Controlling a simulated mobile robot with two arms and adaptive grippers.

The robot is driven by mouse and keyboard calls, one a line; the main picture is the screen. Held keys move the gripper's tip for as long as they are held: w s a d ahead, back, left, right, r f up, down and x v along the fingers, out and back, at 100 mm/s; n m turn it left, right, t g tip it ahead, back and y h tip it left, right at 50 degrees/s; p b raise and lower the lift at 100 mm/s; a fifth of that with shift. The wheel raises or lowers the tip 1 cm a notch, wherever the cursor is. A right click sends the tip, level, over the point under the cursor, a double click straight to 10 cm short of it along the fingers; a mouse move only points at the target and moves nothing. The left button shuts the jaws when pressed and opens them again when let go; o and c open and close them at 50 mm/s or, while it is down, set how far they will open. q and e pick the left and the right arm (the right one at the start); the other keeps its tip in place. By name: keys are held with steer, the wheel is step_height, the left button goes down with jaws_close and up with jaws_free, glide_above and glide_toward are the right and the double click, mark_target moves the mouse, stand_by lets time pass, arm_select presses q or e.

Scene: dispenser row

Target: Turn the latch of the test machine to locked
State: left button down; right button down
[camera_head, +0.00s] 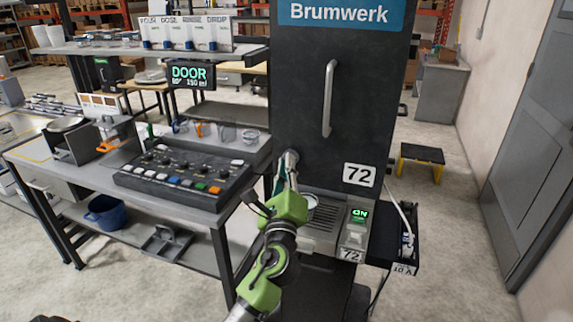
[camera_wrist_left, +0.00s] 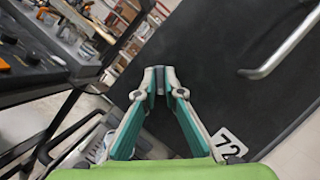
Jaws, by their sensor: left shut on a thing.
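The test machine (camera_head: 300,80) is a tall black cabinet with a blue "Brumwerk" sign and a "72" label. Its dark door also fills the right of the left wrist view (camera_wrist_left: 230,70). My left gripper (camera_head: 290,158) is at the lower left edge of the door. In the left wrist view its teal-lined fingers (camera_wrist_left: 158,78) close together at the tips on a small grey part, which appears to be the latch. The fingers mostly cover it, so its angle and locked state cannot be read. My right gripper is not in view.
A long door handle (camera_head: 328,98) stands out above my gripper. A small "ON" display (camera_head: 359,215) and a grille tray (camera_head: 325,232) are below. A bench with a button panel (camera_head: 182,180) stands close on the left. A screen (camera_head: 192,76) reads "DOOR".

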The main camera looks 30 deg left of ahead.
arm_select(q)
steer(key=shift+r+n+g+p, duration=0.1)
steer(key=shift+n+g+p, duration=0.65)
steer(key=shift+n, duration=0.9)
steer(key=shift+r+n+g+p, duration=0.1)
steer(key=shift+n+g+p, duration=0.4)
steer(key=shift+n+p, duration=0.75)
steer(key=shift+n+g+p, duration=0.5)
steer(key=shift+n+g, duration=0.15)
steer(key=shift+n, duration=1.35)
steer(key=shift+f, duration=0.1)
steer(key=c, duration=2.1)
jaws_free()
steer(key=shift+c, duration=0.2)
